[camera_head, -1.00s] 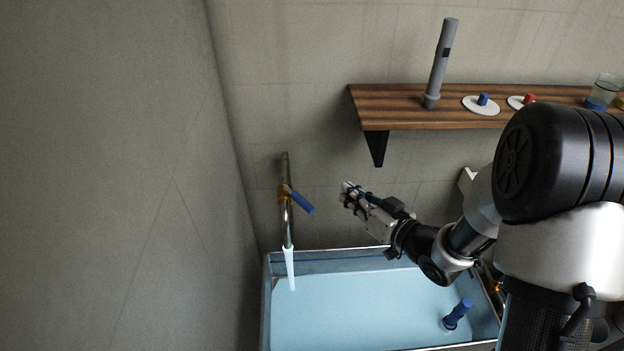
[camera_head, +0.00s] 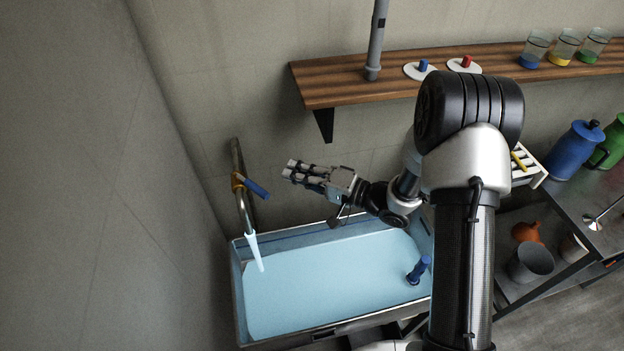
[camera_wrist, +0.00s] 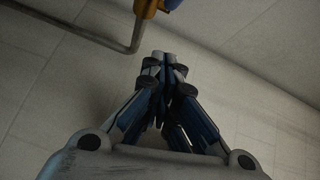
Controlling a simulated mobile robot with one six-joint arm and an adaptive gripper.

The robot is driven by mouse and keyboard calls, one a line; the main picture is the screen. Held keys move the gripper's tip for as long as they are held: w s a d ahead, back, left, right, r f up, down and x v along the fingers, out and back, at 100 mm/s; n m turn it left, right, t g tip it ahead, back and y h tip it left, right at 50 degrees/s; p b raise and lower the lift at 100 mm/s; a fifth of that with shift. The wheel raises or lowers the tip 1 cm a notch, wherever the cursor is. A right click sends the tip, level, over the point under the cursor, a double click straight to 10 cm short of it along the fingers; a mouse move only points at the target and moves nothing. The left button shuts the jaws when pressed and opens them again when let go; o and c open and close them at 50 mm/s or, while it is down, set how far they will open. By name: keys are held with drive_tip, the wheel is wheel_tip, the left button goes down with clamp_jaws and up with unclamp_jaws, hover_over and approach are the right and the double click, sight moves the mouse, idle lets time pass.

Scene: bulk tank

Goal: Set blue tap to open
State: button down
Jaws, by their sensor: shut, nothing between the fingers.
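The tap with the blue lever (camera_head: 256,188) is on the wall above the left end of the tank (camera_head: 240,312). Its lever points right and slightly down, and pale water runs from its spout into the tank. My gripper (camera_head: 287,172) is shut and empty, to the right of the lever and apart from it. In the wrist view, my gripper's fingertips (camera_wrist: 162,58) are together. There the tap's brass body (camera_wrist: 146,8) and a bit of blue show at the top edge, beyond the fingers, with the rest cut off.
A wooden shelf (camera_head: 345,91) with a grey tube (camera_head: 376,45) is above my arm. A blue plug-like post (camera_head: 419,270) stands in the tank's right part. A bench with a blue jug (camera_head: 573,150) is at the right. The left wall (camera_head: 90,180) is close to the tap.

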sight(257, 189)
drive_tip(key=a, duration=0.1)
drive_tip(key=s+a+b, duration=0.1)
drive_tip(key=a, duration=0.1)
drive_tip(key=s+a+f, duration=0.1)
drive_tip(key=shift+a, duration=0.35)
drive_tip(key=shift+r, duration=0.1)
